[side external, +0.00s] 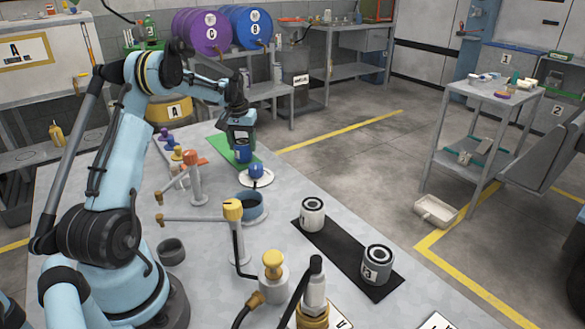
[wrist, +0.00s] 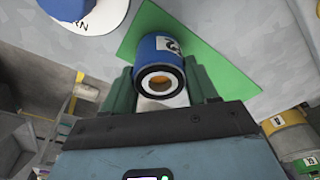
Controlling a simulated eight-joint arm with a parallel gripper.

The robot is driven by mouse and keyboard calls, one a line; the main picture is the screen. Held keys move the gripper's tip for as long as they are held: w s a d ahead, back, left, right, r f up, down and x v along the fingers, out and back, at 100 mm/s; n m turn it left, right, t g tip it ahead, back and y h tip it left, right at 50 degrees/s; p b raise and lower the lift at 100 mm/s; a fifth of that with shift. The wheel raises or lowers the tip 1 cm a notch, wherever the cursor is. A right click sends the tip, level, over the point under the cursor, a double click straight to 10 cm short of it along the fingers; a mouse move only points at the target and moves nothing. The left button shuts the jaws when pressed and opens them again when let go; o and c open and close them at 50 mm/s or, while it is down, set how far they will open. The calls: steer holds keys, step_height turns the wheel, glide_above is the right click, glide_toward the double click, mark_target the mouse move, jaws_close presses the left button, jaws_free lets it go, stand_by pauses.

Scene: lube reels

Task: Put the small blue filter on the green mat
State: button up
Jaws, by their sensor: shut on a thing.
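The small blue filter (wrist: 156,55) is a short blue cylinder with a white label and a dark ring around an orange-white opening. My gripper (wrist: 168,88) is shut on it, with a dark green finger on each side. In the side external view the blue filter (side external: 242,156) is at the tip of my gripper (side external: 241,146), over the green mat (side external: 222,143). The green mat also fills much of the wrist view (wrist: 235,85) behind the filter. Whether the filter touches the mat or hangs just above it, I cannot tell.
A blue-grey bowl (side external: 252,206) is nearer. Valve posts with levers (side external: 193,180) line the bench's left side.

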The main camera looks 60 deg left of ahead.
mark_target(241, 144)
steer(key=shift+f, duration=0.1)
steer(key=o, duration=1.3)
steer(key=shift+o, duration=0.2)
step_height(241, 144, up, 12)
steer(key=s+d, duration=0.1)
steer(key=w+d+r+m+t, duration=0.1)
steer(key=d+r+m, duration=0.15)
steer(key=d, duration=0.65)
steer(key=s+d+f+m+t, duration=0.1)
steer(key=s+d+m, duration=0.1)
steer(key=d, duration=0.7)
steer(key=s+d+f+m+t, duration=0.1)
steer(key=s+d+m+t, duration=0.1)
steer(key=s+d, duration=0.3)
steer(key=s+d+f+m+t+h, duration=0.1)
steer(key=s+d+f+m+t, duration=0.1)
steer(key=d, duration=1.1)
steer(key=shift+s+d, duration=0.3)
steer(key=shift+s, duration=0.5)
